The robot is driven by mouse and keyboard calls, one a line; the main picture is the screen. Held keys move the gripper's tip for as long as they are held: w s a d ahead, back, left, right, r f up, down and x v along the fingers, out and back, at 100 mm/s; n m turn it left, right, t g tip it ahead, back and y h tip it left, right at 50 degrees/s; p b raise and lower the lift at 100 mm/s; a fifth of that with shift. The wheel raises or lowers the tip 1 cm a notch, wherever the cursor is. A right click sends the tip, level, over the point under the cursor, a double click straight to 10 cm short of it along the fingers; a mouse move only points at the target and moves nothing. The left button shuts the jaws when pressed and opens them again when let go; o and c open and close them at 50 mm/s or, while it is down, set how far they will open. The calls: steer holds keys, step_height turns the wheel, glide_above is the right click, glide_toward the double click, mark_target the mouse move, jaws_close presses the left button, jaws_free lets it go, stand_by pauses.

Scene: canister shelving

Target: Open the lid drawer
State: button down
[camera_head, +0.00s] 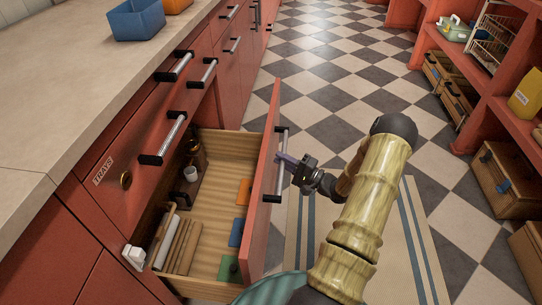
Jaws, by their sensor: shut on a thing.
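The drawer (262,205) stands pulled out from the red cabinet, with its wooden inside in plain view. Its front carries a long bar handle (282,150) with black ends. My gripper (286,162) is at this handle, on the aisle side of the drawer front, and is shut on it. The fingertips are small in the picture. No lid can be made out clearly.
A drawer labelled TRAYS (130,165) is shut above and left of the open one. A blue bin (136,20) stands on the counter (60,70). Red shelves (500,95) with baskets line the right side. The checkered floor (340,90) between is clear, with a striped rug (400,250).

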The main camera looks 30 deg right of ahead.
steer(key=shift+s+d+f, duration=0.15)
steer(key=shift+s+d, duration=0.3)
steer(key=c, duration=1.4)
jaws_free()
steer(key=shift+o, duration=0.2)
steer(key=shift+d, duration=0.1)
steer(key=p+v, duration=0.4)
steer(key=v, duration=1.3)
steer(key=shift+s+d, duration=0.1)
steer(key=shift+s, duration=0.05)
